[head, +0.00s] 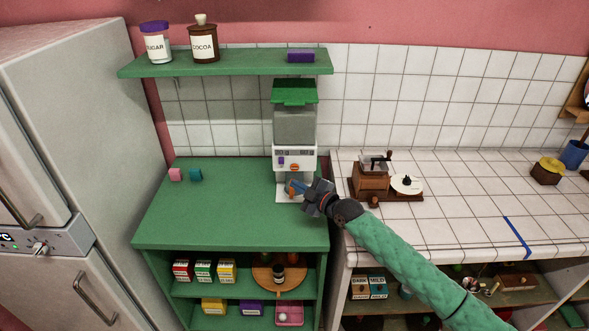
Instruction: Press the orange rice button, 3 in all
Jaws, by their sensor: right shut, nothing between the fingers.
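The rice dispenser (295,125) stands at the right end of the green counter, with a green lid and a clear grey hopper. Its white front panel carries a purple button, a small orange button (295,167) and small displays too small to read. My right gripper (298,188) is shut and empty, in front of the dispenser's lower part, just below the panel. A small orange-brown patch shows at its fingertips; I cannot tell what it is. I cannot tell whether the fingers touch the dispenser. My left gripper is out of view.
A green shelf (225,62) above holds sugar (155,45) and cocoa (204,44) jars. A coffee grinder (370,180) stands to the right. The green counter's middle (225,210) is clear.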

